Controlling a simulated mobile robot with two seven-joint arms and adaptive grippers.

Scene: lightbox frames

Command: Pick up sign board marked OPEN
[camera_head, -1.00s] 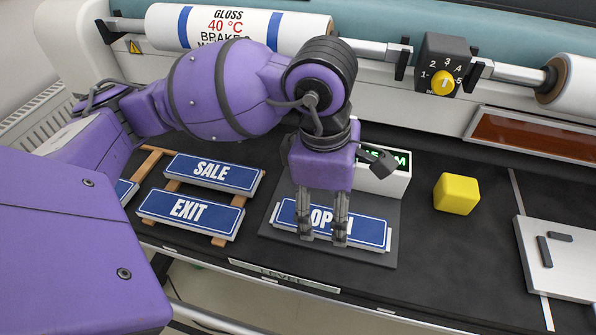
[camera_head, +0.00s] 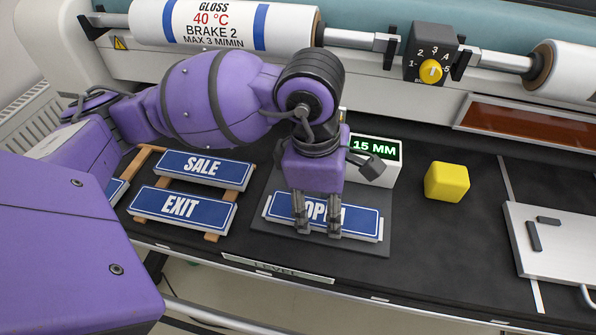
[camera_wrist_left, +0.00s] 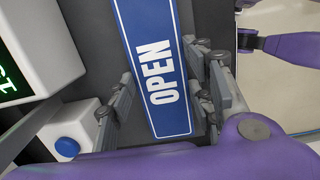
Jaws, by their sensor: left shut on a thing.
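The OPEN sign board (camera_head: 358,222) is blue with white letters and lies over a dark grey pad (camera_head: 377,248) in the head view. My left gripper (camera_head: 318,232) points down over it, shut on its two long edges near the middle. The fingers hide part of the lettering. In the left wrist view, the OPEN board (camera_wrist_left: 150,50) runs between the fingers of my left gripper (camera_wrist_left: 158,85), one on each side. I cannot tell whether it is clear of the pad. My right gripper is not in view.
SALE (camera_head: 228,172) and EXIT (camera_head: 210,214) boards lie on a wooden rack (camera_head: 141,163) at left. A display box (camera_head: 385,174) stands behind the gripper. A yellow block (camera_head: 447,182) and a metal plate (camera_head: 560,255) are at right. Dark surface between them is free.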

